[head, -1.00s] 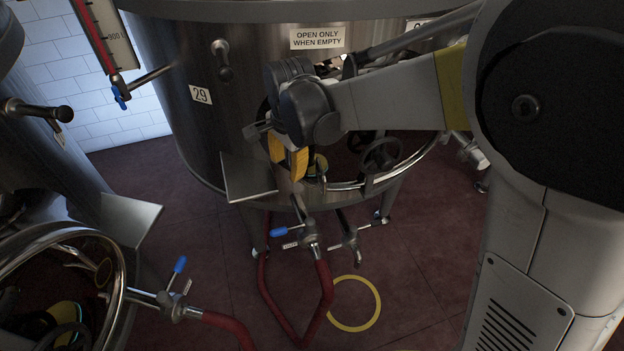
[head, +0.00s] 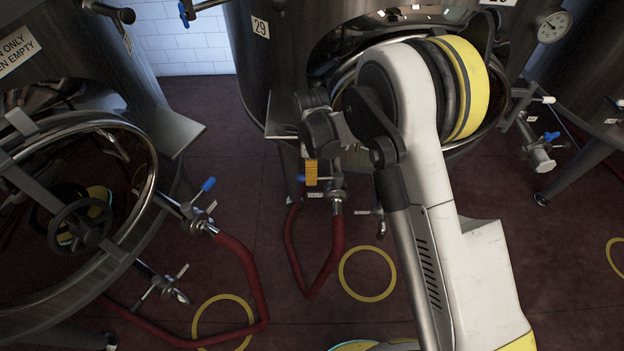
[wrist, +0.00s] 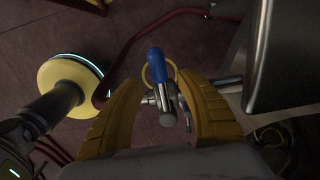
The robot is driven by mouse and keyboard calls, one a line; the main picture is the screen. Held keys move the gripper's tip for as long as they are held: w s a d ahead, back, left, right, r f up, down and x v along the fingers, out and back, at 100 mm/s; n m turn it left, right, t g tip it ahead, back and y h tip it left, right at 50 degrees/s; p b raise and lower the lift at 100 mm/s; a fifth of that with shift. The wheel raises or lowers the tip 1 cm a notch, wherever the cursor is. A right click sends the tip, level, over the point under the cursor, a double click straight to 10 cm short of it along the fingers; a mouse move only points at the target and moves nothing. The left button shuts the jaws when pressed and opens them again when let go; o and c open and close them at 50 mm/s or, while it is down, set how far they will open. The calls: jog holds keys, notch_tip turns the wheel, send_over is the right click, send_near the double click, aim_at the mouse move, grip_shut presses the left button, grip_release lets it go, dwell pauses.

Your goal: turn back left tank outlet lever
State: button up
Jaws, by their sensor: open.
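The steel tank (head: 262,75) labelled 29 stands at the back in the head view. Its outlet valve (head: 337,192) sits low under the tank, with a red hose hanging from it. My gripper (head: 311,173), with yellow fingers, points down at this valve and hides most of its blue lever. In the wrist view my gripper (wrist: 160,84) is open. The blue lever (wrist: 155,62) shows between and just beyond the fingertips, with the metal valve body (wrist: 164,98) below it. I see no clear contact between fingers and lever.
A nearer tank (head: 135,95) at left has its own blue-handled valve (head: 205,187) and red hose (head: 243,262). Another outlet valve (head: 541,155) is at right. Yellow rings (head: 367,273) mark the open red floor. A tank leg (head: 290,170) stands close to my gripper.

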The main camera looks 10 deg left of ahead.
jog(key=shift+f+b, duration=0.3)
jog(key=shift+f, duration=1.1)
grip_shut()
jog(key=shift+s+d, duration=0.1)
